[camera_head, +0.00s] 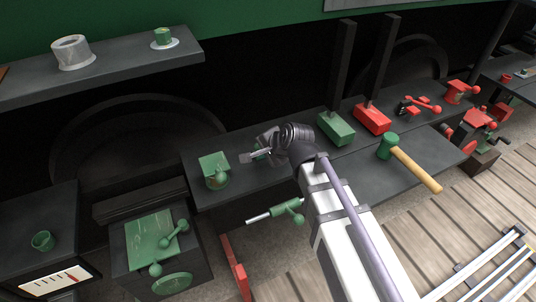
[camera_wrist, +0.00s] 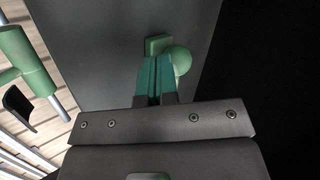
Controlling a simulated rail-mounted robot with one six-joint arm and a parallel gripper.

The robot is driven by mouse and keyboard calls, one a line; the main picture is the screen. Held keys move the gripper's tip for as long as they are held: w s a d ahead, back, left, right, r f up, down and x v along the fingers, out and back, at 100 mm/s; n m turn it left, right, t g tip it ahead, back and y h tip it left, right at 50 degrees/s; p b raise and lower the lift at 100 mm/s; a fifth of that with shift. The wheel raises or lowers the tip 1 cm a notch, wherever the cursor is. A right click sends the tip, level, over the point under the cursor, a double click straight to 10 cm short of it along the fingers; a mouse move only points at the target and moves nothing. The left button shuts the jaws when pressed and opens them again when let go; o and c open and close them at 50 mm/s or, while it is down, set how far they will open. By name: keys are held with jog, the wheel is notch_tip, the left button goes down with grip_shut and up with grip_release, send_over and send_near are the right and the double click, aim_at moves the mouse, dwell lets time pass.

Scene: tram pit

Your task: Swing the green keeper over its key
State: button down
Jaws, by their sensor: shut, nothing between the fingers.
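In the wrist view my gripper (camera_wrist: 156,60) has its two teal fingers pressed together with nothing between them. A green ball (camera_wrist: 182,60) sits right beside the fingertips, and a green block (camera_wrist: 158,44) shows just beyond them. These look like parts of the green keeper and its key, but the fingers hide much of them and I cannot tell how the keeper lies over the key. I cannot tell whether the fingers touch the ball. In the head view my gripper (camera_head: 262,153) is low over the dark bench (camera_head: 230,192), and my wrist covers most of this spot.
A green capped fitting (camera_head: 215,168) stands left on the bench. Green and red blocks with tall dark posts (camera_head: 336,128) (camera_head: 373,118), a red lever set (camera_head: 420,107) and a green-headed mallet (camera_head: 388,146) are to the right. A green valve-like part (camera_head: 287,208) projects below the bench front.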

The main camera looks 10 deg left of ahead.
jog(key=shift+w+a+r, duration=0.1)
jog(key=shift+w+a, duration=0.1)
jog(key=shift+a, duration=0.05)
dwell(0.3)
jog(key=shift+r, duration=0.2)
jog(key=p+v, duration=0.8)
jog(key=v, duration=0.2)
jog(key=shift+s+d, duration=0.2)
jog(key=shift+d, duration=0.1)
